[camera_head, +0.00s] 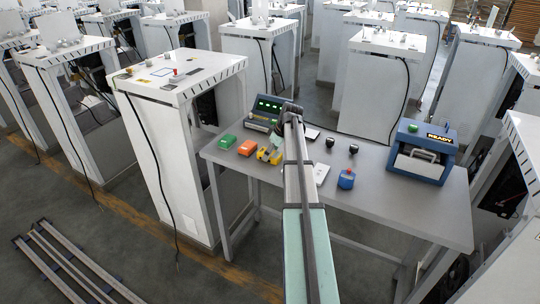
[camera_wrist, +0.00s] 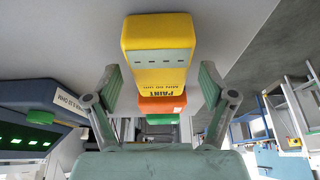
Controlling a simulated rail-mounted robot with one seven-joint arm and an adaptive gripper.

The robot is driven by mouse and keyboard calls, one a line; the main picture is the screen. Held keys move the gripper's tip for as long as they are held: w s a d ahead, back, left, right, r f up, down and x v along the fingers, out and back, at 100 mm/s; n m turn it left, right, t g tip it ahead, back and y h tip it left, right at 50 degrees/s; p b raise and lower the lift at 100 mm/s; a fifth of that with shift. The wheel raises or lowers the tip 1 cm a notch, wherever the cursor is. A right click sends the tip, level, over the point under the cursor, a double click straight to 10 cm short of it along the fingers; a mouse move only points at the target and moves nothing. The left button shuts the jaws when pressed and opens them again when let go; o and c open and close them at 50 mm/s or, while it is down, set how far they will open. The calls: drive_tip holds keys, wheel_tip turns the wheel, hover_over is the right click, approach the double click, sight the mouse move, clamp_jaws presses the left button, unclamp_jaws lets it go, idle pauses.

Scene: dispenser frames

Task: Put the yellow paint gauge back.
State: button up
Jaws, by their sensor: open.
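The yellow paint gauge (camera_head: 264,155) lies on the grey table in the head view, just left of my arm. In the wrist view the yellow gauge (camera_wrist: 158,55) shows large, with "PAINT" lettering on it. My gripper (camera_wrist: 161,82) is open, with one finger to each side of the gauge in the picture. Gaps show between both fingers and the gauge, and how far it reaches in between them is hard to tell. In the head view my arm hides much of the gripper.
An orange gauge (camera_head: 247,147) and a green one (camera_head: 227,141) sit left of the yellow gauge on the table (camera_head: 345,213). A meter with a green display (camera_head: 269,105) stands behind. A blue "READY" box (camera_head: 416,167), a blue-based item (camera_head: 346,180) and dark knobs are at right.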

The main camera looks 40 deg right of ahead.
drive_tip(key=b+v, duration=0.2)
drive_tip(key=v, duration=0.8)
drive_tip(key=shift+s+r, duration=0.15)
drive_tip(key=shift+r, duration=0.2)
idle(0.7)
